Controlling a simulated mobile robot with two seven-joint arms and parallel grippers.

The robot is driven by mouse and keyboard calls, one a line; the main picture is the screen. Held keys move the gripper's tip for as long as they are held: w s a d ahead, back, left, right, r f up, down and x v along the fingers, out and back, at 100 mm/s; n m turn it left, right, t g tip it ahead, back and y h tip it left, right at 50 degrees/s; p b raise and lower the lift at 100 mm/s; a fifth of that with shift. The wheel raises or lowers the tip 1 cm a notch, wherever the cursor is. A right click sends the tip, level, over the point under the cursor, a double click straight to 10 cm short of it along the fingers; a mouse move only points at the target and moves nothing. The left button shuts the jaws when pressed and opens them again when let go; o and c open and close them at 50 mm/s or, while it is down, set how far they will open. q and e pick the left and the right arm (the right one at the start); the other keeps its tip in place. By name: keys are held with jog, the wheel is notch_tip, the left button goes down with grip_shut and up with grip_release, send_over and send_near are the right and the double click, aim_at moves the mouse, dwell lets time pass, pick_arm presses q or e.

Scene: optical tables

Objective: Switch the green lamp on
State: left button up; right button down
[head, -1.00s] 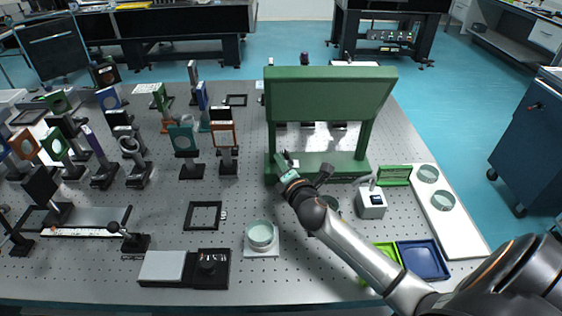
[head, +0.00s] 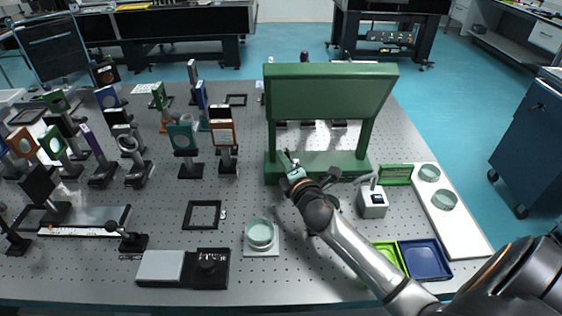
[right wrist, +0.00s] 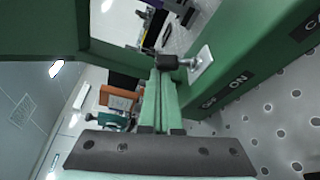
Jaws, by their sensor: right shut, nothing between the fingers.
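The green lamp (head: 328,92) stands at the back right of the perforated table, with a wide hood on two posts above a green base (head: 342,163). In the right wrist view, its switch is a lever with a black knob (right wrist: 168,61) on a pale plate (right wrist: 202,66). ON and OFF labels (right wrist: 238,83) are beside it. My right gripper (head: 288,158) is at the left part of the base, shut and empty. Its green fingers (right wrist: 157,100) end right by the knob; I cannot tell whether they touch it. No glow shows under the hood. My left gripper is out of view.
Several optic mounts (head: 186,148) crowd the left of the table. A black square frame (head: 203,214) and a round dish (head: 260,233) lie in front.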

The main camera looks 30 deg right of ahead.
jog(key=shift+d+m, duration=0.1)
jog(key=shift+m, duration=0.2)
jog(key=shift+s+d+r, duration=0.1)
jog(key=shift+s+d+r+p, duration=0.25)
jog(key=shift+d+p, duration=0.1)
jog(key=shift+p, duration=0.35)
jog(key=shift+d, duration=0.1)
jog(key=b+v, duration=0.1)
jog(key=v, duration=1.1)
jog(key=shift+s+f, duration=0.1)
jog(key=shift+s, duration=0.25)
